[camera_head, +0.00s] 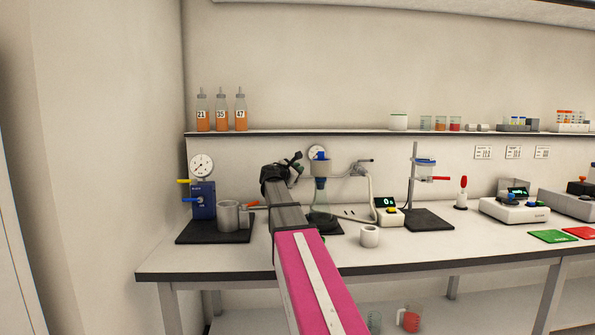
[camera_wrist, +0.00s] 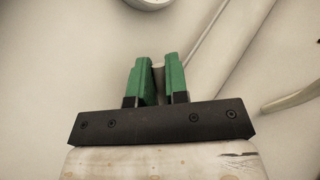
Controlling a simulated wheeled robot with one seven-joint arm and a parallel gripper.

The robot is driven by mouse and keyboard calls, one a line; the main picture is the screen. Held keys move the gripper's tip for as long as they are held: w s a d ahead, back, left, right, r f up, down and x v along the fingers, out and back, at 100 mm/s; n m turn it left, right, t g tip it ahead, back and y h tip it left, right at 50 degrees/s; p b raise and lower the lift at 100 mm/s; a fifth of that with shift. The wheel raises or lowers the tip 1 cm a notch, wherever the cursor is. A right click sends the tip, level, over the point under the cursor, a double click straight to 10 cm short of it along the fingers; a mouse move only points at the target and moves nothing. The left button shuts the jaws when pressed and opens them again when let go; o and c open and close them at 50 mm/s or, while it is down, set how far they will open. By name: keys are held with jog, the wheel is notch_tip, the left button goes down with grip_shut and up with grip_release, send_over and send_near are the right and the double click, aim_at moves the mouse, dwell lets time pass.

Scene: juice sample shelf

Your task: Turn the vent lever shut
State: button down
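My gripper (camera_head: 298,160) is at the back wall, at the left end of a pale pipe, just left of a round gauge (camera_head: 317,152). In the wrist view its two green fingers (camera_wrist: 160,78) are close together, with a small grey piece (camera_wrist: 158,72) filling the narrow gap between them. This piece looks like the vent lever's handle; most of it is hidden by the fingers. The lever's angle cannot be read. A filter flask with a blue-topped funnel (camera_head: 321,168) stands just right of my gripper. A grey handle (camera_head: 366,161) shows at the pipe's right end.
A blue pump box (camera_head: 203,199) with yellow and blue levers and a metal cup (camera_head: 229,215) stand left. A white cup (camera_head: 369,236) is near the front edge. A stand (camera_head: 413,190) is on the right. The shelf (camera_head: 330,133) holds bottles above.

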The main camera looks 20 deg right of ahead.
jog(key=shift+s+d+f+m+g+y, duration=0.1)
jog(key=shift+d+f+m+g+y, duration=0.25)
jog(key=shift+m+y, duration=0.35)
jog(key=shift+s+d+f+m+g+y, duration=0.1)
jog(key=shift+d+f+m+g+y, duration=0.05)
jog(key=shift+d+f+m+y, duration=0.55)
jog(key=shift+a+r, duration=0.25)
jog(key=shift+a, duration=0.05)
jog(key=c, duration=1.1)
grip_release()
jog(key=v, duration=1.1)
